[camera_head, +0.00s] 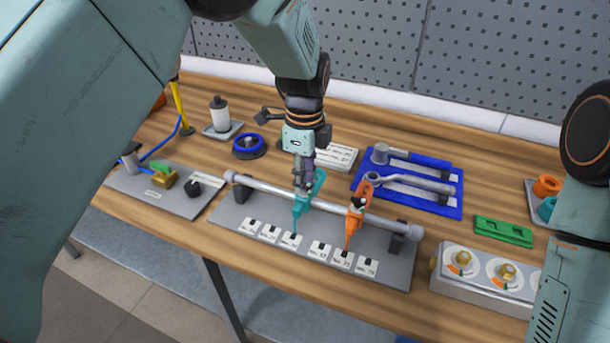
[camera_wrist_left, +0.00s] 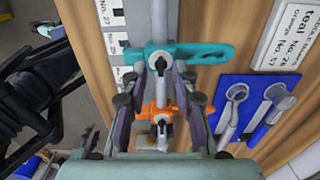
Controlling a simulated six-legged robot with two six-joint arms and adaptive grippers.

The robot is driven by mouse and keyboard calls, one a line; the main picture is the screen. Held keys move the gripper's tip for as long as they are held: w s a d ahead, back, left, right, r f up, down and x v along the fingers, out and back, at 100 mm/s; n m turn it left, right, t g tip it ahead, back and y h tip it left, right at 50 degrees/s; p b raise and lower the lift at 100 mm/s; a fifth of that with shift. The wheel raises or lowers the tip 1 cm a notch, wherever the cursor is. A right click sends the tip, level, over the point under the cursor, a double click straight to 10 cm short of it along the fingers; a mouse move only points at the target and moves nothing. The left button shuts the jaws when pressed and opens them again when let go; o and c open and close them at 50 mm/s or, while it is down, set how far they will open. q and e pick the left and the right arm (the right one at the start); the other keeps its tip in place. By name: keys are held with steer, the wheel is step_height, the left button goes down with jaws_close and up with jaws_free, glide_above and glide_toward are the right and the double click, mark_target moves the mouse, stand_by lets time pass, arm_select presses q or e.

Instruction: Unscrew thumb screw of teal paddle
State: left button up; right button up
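The teal paddle (camera_head: 309,195) sits on the horizontal metal rod (camera_head: 270,188), its lower tip pointing at a row of small labelled plates. My left gripper (camera_head: 303,178) points down at the paddle's upper part. In the left wrist view the teal paddle (camera_wrist_left: 206,53) lies across the rod, with its dark thumb screw (camera_wrist_left: 160,62) at the middle. The gripper's two fingers (camera_wrist_left: 160,90) are spread apart, one on each side of the screw's line. I cannot tell whether they touch it. An orange paddle (camera_head: 356,215) is on the same rod to the right. My right gripper is out of view.
The rod's grey base plate (camera_head: 235,212) stands near the table's front edge. A blue tray (camera_head: 442,209) with tools lies behind right. A green block (camera_head: 503,231) and a dial box (camera_head: 470,284) are at right. A blue ring (camera_head: 248,151) lies behind left.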

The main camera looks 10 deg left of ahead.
arm_select(q)
steer(key=shift+w+a+f, duration=0.1)
steer(key=shift+w+f, duration=0.05)
steer(key=shift+f, duration=0.15)
steer(key=shift+s+r, duration=0.2)
steer(key=shift+c, duration=0.8)
steer(key=shift+w+f, duration=0.1)
jaws_close()
